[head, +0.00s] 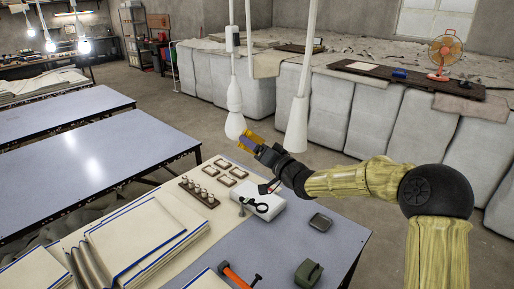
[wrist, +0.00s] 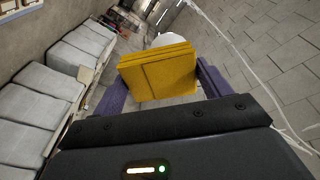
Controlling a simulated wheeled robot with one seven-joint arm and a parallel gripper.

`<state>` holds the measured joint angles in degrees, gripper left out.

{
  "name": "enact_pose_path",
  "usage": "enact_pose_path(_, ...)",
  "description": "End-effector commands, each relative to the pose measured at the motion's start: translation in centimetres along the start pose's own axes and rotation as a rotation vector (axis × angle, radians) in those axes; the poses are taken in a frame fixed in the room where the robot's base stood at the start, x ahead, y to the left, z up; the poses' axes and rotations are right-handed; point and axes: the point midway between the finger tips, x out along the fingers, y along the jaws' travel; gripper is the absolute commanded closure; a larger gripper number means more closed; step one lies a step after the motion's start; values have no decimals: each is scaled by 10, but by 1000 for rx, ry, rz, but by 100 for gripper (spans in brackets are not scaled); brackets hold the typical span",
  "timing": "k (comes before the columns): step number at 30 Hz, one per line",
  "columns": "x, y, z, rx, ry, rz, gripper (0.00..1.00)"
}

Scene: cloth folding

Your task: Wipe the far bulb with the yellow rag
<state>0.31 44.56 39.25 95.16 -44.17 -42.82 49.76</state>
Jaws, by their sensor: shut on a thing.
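The yellow rag (head: 243,141) is a folded pad gripped in my gripper (head: 249,143). In the wrist view the rag (wrist: 158,74) sits between the two purple fingers of my gripper (wrist: 160,82). A white bulb (head: 235,126) hangs on a cord and socket in the head view, just above and left of the rag. In the wrist view the bulb (wrist: 168,40) shows right behind the rag's far edge, partly hidden by it. I cannot tell whether rag and bulb touch. A second hanging white lamp (head: 297,125) is right of my gripper, nearer to me.
Below is a table (head: 335,235) with folded cream cloths (head: 140,240), a rack of small bottles (head: 199,192), a white box (head: 262,204) and an orange-handled tool (head: 235,275). Grey-covered bales (head: 330,110) line the back. Lit bulbs (head: 84,46) hang far left.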

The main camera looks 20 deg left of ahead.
Motion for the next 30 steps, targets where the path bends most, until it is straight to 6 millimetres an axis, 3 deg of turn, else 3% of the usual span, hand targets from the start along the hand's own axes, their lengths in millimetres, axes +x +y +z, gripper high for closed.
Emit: enact_pose_path(30,12,-1,1,0,0,-1,42)
